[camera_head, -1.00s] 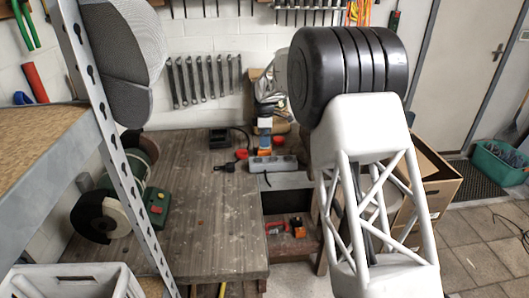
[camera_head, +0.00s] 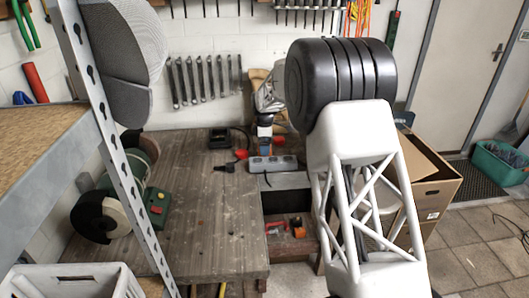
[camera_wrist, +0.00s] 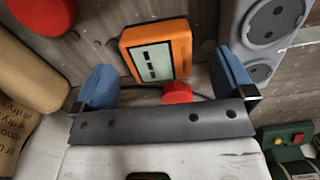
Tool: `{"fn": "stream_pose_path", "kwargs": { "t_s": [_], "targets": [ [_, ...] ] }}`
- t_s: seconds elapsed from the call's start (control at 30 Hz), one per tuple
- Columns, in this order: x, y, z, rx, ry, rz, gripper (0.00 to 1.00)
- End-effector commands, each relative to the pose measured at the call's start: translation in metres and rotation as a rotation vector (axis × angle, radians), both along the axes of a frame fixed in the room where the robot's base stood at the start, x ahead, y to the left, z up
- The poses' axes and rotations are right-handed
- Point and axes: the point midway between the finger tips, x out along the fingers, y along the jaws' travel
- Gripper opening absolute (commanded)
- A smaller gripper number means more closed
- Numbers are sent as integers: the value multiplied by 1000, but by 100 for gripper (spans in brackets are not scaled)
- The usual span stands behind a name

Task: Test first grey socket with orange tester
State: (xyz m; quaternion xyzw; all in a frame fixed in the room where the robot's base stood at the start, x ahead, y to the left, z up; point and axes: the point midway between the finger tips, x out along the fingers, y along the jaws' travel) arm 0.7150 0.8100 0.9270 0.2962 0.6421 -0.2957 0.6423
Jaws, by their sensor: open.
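The orange tester (camera_wrist: 158,50) with a pale display shows in the wrist view. It is between and slightly beyond the blue fingertips of my gripper (camera_wrist: 165,70). The fingers are spread apart, with visible gaps on both sides of the tester. The grey socket strip (camera_wrist: 262,38) is at the upper right in the wrist view, with round sockets facing the camera. In the head view, the strip (camera_head: 273,163) lies at the right edge of the wooden bench, just below my gripper (camera_head: 265,133). My gripper is small and partly hidden there.
The wooden bench (camera_head: 210,210) has free room in front. A black charger (camera_head: 220,138) and a black plug (camera_head: 225,167) lie near the strip. A red part (camera_wrist: 40,14) and a tan rounded object (camera_wrist: 28,70) are left of the tester. A bench grinder (camera_head: 100,214) stands left.

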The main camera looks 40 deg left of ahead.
Motion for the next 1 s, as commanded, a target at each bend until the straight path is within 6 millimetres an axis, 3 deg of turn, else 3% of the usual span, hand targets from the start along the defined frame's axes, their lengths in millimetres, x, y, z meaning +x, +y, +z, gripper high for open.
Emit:
{"fn": "stream_pose_path", "kwargs": {
  "t_s": [0.3,0.9,1.0],
  "targets": [
    [1,0,-29,-1,2,0,100],
    [1,0,-30,-1,1,0,100],
    [1,1,-30,-1,1,0,86]
  ]
}}
